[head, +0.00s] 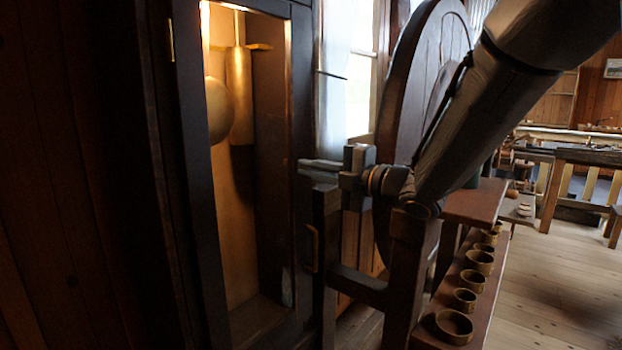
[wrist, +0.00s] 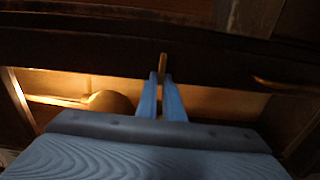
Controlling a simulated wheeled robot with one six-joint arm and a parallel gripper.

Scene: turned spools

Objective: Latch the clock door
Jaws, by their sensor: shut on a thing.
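The tall dark clock case has a framed door (head: 302,75) with a lit opening, which looks close to flush with the case; I cannot tell whether a gap is left. My gripper (head: 305,168) reaches the door's right-hand stile from the right. In the wrist view, my gripper (wrist: 162,82) has its two blue fingers close together on a small upright brass latch piece (wrist: 162,64) at the dark stile (wrist: 90,52). The fingertips hide its lower part. A brass door pull (head: 311,248) is lower on the stile and also shows in the wrist view (wrist: 272,84).
Inside the case hang a brass pendulum bob (head: 220,110) and a brass cylinder weight (head: 239,95). A large wooden wheel (head: 420,70) on a dark stand (head: 405,265) is close by my arm. Several small wooden cups (head: 455,327) line a bench. Floor is open at right.

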